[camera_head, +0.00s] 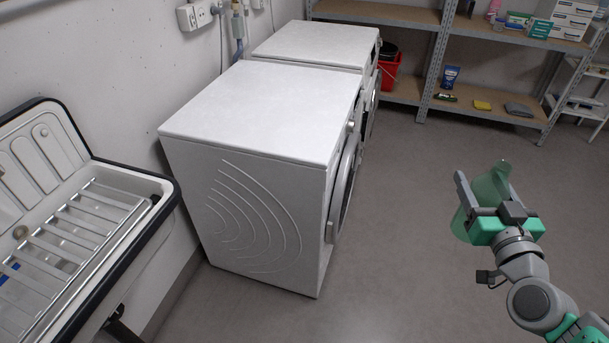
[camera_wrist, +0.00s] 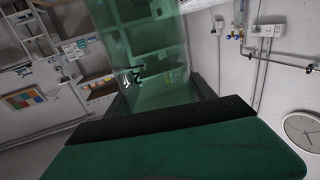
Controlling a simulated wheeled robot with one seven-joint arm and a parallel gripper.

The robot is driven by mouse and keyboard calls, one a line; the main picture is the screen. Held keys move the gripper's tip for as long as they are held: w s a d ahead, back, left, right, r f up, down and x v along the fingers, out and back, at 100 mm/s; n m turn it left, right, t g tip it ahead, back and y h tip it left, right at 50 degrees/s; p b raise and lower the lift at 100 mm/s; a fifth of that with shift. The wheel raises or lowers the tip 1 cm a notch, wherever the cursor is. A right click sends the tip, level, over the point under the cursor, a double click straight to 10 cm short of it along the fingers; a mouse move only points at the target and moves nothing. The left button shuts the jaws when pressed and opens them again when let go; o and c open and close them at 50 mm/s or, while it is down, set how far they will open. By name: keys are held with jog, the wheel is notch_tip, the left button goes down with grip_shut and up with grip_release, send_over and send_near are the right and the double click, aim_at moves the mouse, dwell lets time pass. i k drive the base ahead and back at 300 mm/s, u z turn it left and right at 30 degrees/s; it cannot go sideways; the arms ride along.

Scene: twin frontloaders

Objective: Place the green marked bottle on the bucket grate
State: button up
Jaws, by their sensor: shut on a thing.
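My gripper (camera_head: 484,207) is at the right of the head view, in the air over open floor. It is shut on a translucent green bottle (camera_head: 491,186), whose upper part sticks up above the fingers. In the wrist view the green bottle (camera_wrist: 150,48) stands between the dark fingers and has small dark marks on its side. The bucket grate (camera_head: 75,236), a set of metal bars, lies across the white sink (camera_head: 150,184) at the left of the head view. The grate is far from my gripper, and nothing stands on its visible part.
Two white frontloaders stand between the sink and my gripper, a near one (camera_head: 270,105) and a far one (camera_head: 318,44). A red bucket (camera_head: 388,72) is behind them. Metal shelves (camera_head: 431,56) with goods line the back wall. The floor (camera_head: 400,235) in the middle is clear.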

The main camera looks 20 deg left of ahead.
aim_at(74, 256)
jog(key=k, duration=1.65)
jog(key=u, duration=2.25)
jog(key=i, duration=0.45)
